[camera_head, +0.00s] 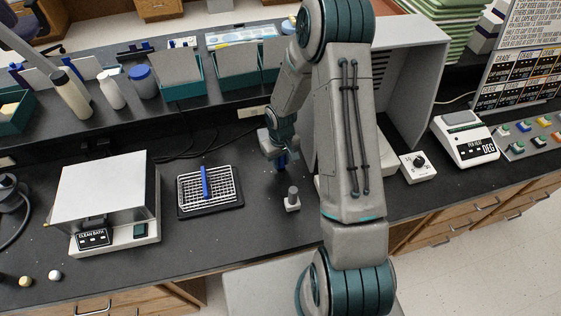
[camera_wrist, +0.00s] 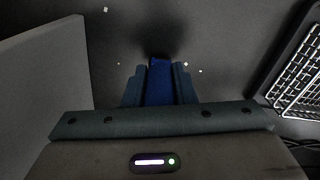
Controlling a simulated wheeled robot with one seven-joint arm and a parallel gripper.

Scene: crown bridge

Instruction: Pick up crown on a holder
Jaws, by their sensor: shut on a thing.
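My gripper (camera_head: 281,158) is near the middle of the black bench, partly hidden by my arm in the head view. In the wrist view, my gripper (camera_wrist: 159,78) is shut on a blue piece (camera_wrist: 160,86), probably the holder, which sits between its two fingers. A bit of blue also shows under the gripper in the head view. I cannot make out a crown on it. Another blue stick-like piece (camera_head: 205,184) lies on a wire rack in a black tray (camera_head: 211,210), left of my gripper.
The clean bath (camera_head: 107,186) stands at the left. A small post on a white base (camera_head: 292,206) stands in front of my gripper. A grey hood (camera_head: 420,85) is to the right, with a dial box (camera_head: 418,167) beside it. The wire rack (camera_wrist: 296,80) is at the wrist view's right.

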